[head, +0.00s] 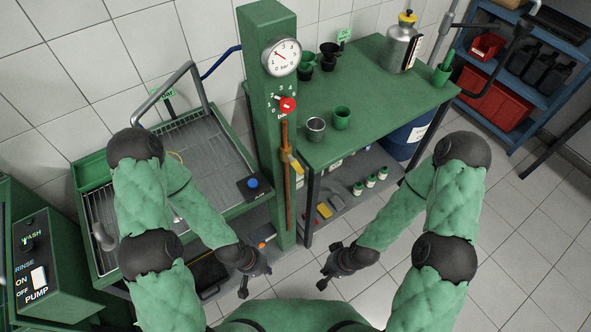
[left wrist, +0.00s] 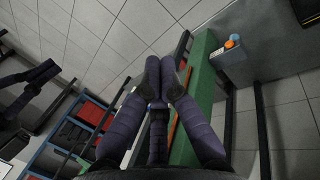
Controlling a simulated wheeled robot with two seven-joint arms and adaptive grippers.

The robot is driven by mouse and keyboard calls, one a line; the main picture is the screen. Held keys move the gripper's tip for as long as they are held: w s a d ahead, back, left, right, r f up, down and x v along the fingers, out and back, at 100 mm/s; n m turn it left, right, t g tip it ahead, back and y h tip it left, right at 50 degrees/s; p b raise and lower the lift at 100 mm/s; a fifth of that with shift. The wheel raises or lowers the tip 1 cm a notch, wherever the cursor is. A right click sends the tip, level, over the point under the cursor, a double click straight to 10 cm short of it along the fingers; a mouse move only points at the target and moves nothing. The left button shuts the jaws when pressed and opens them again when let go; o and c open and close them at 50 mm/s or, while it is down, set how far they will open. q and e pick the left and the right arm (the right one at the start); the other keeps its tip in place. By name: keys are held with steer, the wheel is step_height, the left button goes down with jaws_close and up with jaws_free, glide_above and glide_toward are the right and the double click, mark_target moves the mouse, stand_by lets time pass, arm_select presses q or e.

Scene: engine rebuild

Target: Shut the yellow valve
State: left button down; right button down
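The yellow valve (head: 297,162) is a small yellow lever on the upright copper pipe (head: 286,190), which runs down the front of the green post (head: 268,100). The lever slants down to the right across the pipe's right side.
A pressure gauge (head: 281,57) and a red knob (head: 288,104) sit above the valve on the post. A wash tray (head: 215,140) stands left. A green bench (head: 375,110) with cups and a metal canister (head: 402,45) stands right. The floor between my grippers is clear.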

arm_select(q)
step_height(320, 180, up, 7)
steer(key=a+n+g+h+p, duration=0.2)
steer(key=n+p, duration=0.1)
steer(key=n, duration=0.7)
steer(key=w+a+r+n+t+h+p, duration=0.2)
steer(key=w+r+n+t+h, duration=0.3)
steer(key=w+r+n+t, duration=0.3)
steer(key=w+r+n, duration=0.4)
steer(key=w+r, duration=0.3)
steer(key=r, duration=0.1)
steer(key=shift+w+t, duration=0.35)
steer(key=shift+t, duration=0.05)
steer(key=shift+d, duration=0.1)
